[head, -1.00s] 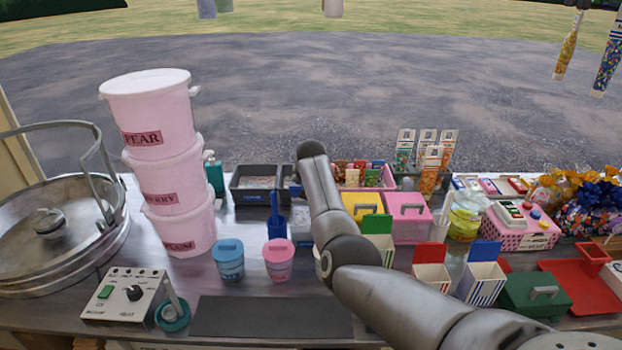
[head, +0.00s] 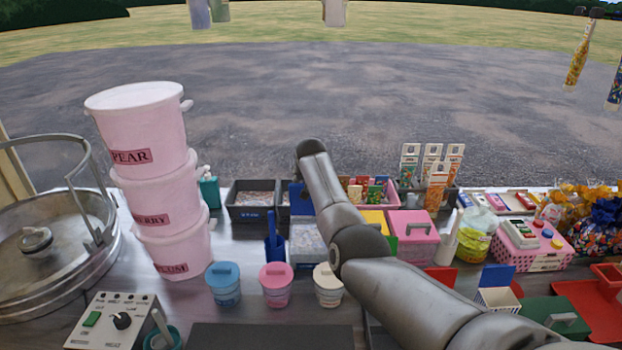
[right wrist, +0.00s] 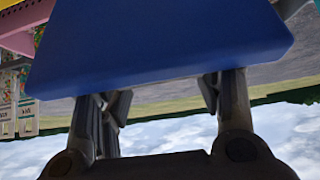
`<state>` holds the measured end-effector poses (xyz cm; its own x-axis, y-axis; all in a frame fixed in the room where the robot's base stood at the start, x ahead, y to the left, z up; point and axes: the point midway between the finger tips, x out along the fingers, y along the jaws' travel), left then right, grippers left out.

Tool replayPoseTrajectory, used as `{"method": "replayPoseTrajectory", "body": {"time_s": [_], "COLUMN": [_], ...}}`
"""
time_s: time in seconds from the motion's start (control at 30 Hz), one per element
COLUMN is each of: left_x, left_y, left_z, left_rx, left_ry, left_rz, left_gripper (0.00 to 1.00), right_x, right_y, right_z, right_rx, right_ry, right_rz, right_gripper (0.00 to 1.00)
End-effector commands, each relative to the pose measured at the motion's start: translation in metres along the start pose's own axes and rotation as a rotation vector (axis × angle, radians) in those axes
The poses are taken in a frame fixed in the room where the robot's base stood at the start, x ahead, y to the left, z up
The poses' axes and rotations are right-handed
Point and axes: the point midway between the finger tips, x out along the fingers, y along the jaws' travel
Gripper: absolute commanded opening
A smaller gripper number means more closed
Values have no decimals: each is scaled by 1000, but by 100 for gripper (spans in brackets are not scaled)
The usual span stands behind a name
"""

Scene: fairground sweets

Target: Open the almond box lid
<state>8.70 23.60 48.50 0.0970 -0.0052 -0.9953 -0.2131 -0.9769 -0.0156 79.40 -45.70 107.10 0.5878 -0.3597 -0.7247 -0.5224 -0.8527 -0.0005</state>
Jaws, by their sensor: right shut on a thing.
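A blue lid (head: 297,196) stands up at the back of a pale box (head: 308,246) in the middle of the counter in the head view. It appears to be the almond box, but I see no readable label on it. My right arm hides the lid's right part and the right gripper in the head view. In the right wrist view the blue lid (right wrist: 160,45) fills the upper middle. My right gripper (right wrist: 161,98) is shut on it, its fingertips partly covered by the lid. My left gripper is not in view.
A blue scoop holder (head: 275,248) stands left of the box. Blue (head: 224,285), pink (head: 276,286) and cream tubs (head: 328,287) stand in front. A dark tray (head: 252,214) is behind left. A pink box (head: 414,240) stands right of my arm. Stacked pink buckets (head: 165,190) stand left.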

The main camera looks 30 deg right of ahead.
Motion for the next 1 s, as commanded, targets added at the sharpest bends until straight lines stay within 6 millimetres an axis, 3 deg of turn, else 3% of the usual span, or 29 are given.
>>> {"method": "replayPoseTrajectory", "body": {"time_s": [0.43, 0.47, 0.6, 0.63, 1.0], "left_x": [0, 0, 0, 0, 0], "left_y": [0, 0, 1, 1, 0], "left_z": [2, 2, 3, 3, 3], "left_rx": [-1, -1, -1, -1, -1], "left_ry": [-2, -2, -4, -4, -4], "left_rz": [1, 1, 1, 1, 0], "left_gripper": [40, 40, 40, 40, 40], "right_x": [3, 3, 3, 2, 1], "right_y": [1, 1, 1, 1, 0], "right_z": [3, 3, 3, 3, 2], "right_rx": [0, 0, 0, 0, 0], "right_ry": [-1, -1, -3, -3, -2], "right_rz": [1, 1, 1, 1, 1], "right_gripper": [17, 61, 79, 82, 82]}}
